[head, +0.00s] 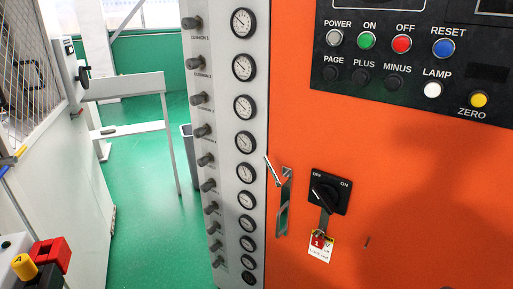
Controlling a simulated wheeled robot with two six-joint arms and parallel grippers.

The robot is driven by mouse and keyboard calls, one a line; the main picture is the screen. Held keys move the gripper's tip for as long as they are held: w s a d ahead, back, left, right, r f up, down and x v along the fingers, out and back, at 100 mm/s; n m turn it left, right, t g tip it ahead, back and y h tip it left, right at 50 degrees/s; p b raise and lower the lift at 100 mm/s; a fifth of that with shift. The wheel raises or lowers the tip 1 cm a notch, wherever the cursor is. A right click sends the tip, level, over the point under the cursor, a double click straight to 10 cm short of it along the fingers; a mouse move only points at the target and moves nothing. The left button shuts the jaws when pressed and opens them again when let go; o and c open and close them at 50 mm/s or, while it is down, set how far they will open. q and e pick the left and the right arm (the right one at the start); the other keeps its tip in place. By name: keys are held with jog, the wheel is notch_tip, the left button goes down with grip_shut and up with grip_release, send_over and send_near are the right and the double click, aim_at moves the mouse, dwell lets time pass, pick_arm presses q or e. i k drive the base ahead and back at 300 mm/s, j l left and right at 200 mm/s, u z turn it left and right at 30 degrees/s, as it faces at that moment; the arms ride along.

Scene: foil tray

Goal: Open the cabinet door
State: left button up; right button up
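The cabinet door (400,225) is a large orange panel filling the right side of the head view. It looks shut, with no gap showing along its left edge. A metal latch handle (283,205) sits near that edge, with a thin lever (272,170) tilted out from its top. Right of it is a black rotary switch (329,192) marked OFF and ON, its pointer toward the upper left, on the OFF side. A white and yellow tag with a red block marked 1 (319,243) hangs below the switch. Neither gripper is in view.
Red and yellow items (50,254) sit at the lower left. Green floor (145,220) is open between the cabinet and the white machine (70,190).

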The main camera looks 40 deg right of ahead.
aim_at(424, 184)
jog(key=z, duration=2.3)
jog(key=i+l+u, duration=0.15)
jog(key=i+l, duration=0.05)
jog(key=l, duration=0.1)
